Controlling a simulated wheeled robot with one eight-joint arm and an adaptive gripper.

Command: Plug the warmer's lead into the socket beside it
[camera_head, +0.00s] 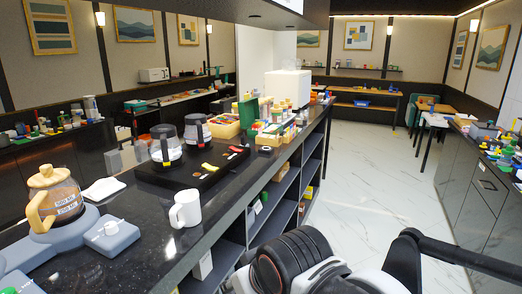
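A black flat slab (224,172) on the dark counter carries two glass jugs with dark handles, one nearer (166,152) and one behind it (196,136). It may be the warmer, but I cannot tell for sure. A yellow piece (208,168) and a small red piece lie on its right part. A grey-blue base (62,238) at the left bears a yellow-lidded carafe (58,200), with a grey-blue block (112,236) at its right end. I cannot make out a lead or a socket. Parts of my arm fill the lower right; my gripper is not in view.
A white mug (186,210) stands near the counter's front edge. A white cloth-like item (103,190) lies behind it to the left. Trays of packets and a white box (288,88) stand farther along the counter. The marble floor (380,180) to the right is clear.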

